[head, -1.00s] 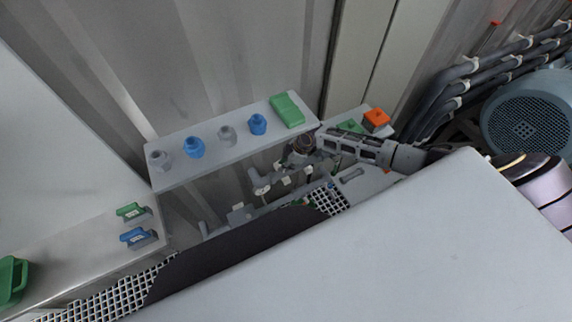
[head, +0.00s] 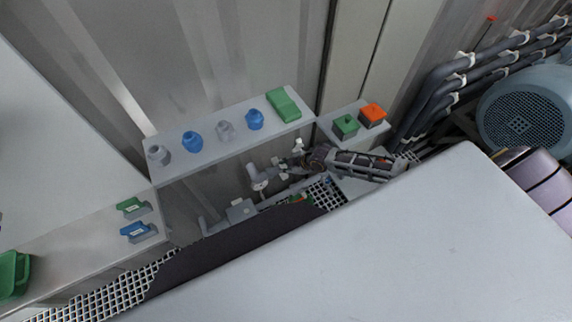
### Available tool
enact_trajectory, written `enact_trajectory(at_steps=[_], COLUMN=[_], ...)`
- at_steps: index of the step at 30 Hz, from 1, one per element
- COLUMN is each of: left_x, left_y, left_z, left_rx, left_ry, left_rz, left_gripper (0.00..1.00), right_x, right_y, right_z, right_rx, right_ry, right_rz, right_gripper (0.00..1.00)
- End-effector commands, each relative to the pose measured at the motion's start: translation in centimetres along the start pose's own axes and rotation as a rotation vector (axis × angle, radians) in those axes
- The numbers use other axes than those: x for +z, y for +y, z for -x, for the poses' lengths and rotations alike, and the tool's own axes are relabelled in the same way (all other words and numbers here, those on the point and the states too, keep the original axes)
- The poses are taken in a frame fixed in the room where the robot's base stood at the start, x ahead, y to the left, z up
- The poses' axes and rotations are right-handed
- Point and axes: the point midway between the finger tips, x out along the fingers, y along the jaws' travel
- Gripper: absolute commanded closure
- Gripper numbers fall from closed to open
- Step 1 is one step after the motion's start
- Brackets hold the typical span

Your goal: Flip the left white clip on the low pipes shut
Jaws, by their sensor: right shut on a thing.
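The low grey pipes (head: 287,189) run low behind the dark panel, below the shelf. A white clip (head: 259,186) sits on their left part; whether it is open or shut is too small to tell. Another white piece (head: 298,145) stands up further right, close to my right gripper. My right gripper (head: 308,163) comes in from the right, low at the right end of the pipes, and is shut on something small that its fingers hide. It is apart from the left clip. My left gripper is not in view.
A shelf (head: 180,177) above the pipes holds grey and blue fittings and a green block (head: 283,104). A green box (head: 346,126) and an orange box (head: 373,115) stand right of it. A large pale surface (head: 350,250) fills the front. Thick pipes (head: 440,85) run at the right.

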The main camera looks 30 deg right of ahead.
Motion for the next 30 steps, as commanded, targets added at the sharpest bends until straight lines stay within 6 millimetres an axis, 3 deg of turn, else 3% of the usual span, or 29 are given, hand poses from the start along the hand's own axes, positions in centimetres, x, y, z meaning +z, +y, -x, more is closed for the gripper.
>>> enact_trajectory(at_steps=[10, 30], left_x=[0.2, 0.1], left_y=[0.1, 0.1], left_z=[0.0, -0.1], left_rx=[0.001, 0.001], left_ry=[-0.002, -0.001], left_rz=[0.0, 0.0], left_gripper=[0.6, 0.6], right_x=[0.7, 1.4], right_y=[-1.1, -2.1], right_z=[-0.6, -1.3], right_rx=[0.106, 0.094], right_ry=[0.061, 0.054], right_rz=[0.04, 0.036], right_gripper=[1.0, 1.0])
